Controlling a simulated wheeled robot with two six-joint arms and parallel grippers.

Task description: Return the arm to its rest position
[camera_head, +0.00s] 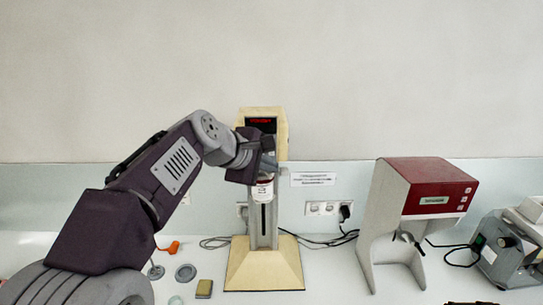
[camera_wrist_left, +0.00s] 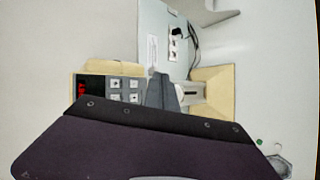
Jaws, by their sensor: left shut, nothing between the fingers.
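My left arm reaches in from the left in the head view, bent at the elbow. My left gripper (camera_head: 268,166) is shut and empty, in front of the cream machine (camera_head: 283,125) near its upper half. A white and red cup-like part (camera_head: 263,188) shows just below the gripper on the machine's column. In the left wrist view the shut fingers (camera_wrist_left: 161,92) point at the machine, beside its keypad (camera_wrist_left: 118,93). Whether the fingers touch the machine I cannot tell.
A grey and red machine (camera_head: 438,188) stands to the right, with a grey device (camera_head: 510,250) beyond it. Small items lie left of the cream base (camera_head: 264,268), including a round grey lid (camera_head: 186,272) and an orange piece (camera_head: 172,247). Cables run behind along the wall.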

